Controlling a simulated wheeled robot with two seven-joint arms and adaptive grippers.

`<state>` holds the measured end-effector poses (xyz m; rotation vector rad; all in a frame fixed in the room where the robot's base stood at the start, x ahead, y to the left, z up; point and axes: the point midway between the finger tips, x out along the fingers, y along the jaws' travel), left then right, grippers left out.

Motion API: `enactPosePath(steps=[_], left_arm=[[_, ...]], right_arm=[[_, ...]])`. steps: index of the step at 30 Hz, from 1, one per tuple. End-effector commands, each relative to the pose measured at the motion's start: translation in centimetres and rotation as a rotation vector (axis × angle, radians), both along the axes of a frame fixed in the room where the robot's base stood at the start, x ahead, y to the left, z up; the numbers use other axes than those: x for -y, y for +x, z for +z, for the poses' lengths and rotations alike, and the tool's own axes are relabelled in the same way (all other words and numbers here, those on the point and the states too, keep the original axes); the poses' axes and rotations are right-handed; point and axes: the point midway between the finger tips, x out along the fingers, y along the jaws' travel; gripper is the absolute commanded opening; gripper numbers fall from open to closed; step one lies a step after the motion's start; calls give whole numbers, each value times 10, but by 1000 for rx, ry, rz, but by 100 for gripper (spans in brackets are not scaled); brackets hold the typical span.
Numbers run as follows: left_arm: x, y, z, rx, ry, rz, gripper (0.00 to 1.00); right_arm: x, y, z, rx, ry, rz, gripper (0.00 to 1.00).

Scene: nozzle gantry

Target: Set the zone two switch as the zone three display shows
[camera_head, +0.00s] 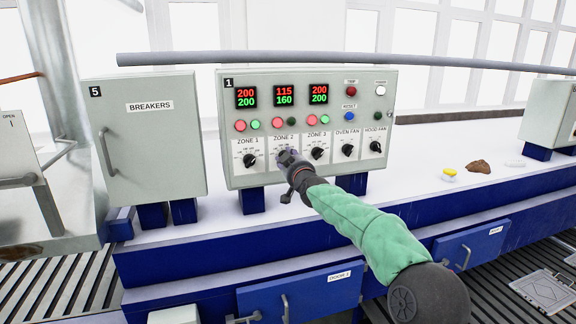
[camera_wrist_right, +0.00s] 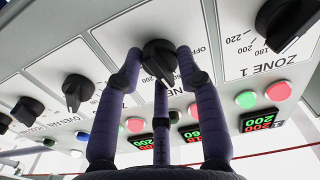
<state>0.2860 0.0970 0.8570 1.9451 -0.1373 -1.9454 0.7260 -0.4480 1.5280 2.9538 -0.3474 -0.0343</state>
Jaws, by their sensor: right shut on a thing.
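The control panel (camera_head: 386,90) carries three displays. The zone three display (camera_head: 318,94) reads 200 in red over 200 in green. The zone two display (camera_head: 284,96) reads 115 over 160, and the zone one display (camera_head: 246,97) reads 200 over 200. My right gripper (camera_head: 290,160) covers the zone two switch in the head view. In the wrist view the fingers are shut around this black knob (camera_wrist_right: 158,56), and they partly hide its dial. I cannot read its setting. My left gripper is not in view.
The zone one knob (camera_head: 249,160) and zone three knob (camera_head: 317,153) sit close on either side. Oven fan (camera_head: 348,150) and hood fan (camera_head: 376,147) knobs are further right. A breaker cabinet (camera_head: 150,150) stands left. A grey pipe (camera_head: 440,64) runs above the panel.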

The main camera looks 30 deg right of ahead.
Motion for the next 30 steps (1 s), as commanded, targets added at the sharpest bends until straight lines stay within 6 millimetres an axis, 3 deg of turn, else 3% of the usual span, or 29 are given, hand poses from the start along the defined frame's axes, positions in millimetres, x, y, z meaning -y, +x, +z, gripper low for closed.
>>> enactPosePath(steps=[18, 30], left_arm=[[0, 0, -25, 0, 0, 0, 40], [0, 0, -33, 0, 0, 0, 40]], right_arm=[[3, -1, 5, 146, 562, 0, 4], [6, -3, 8, 216, 829, 0, 4]])
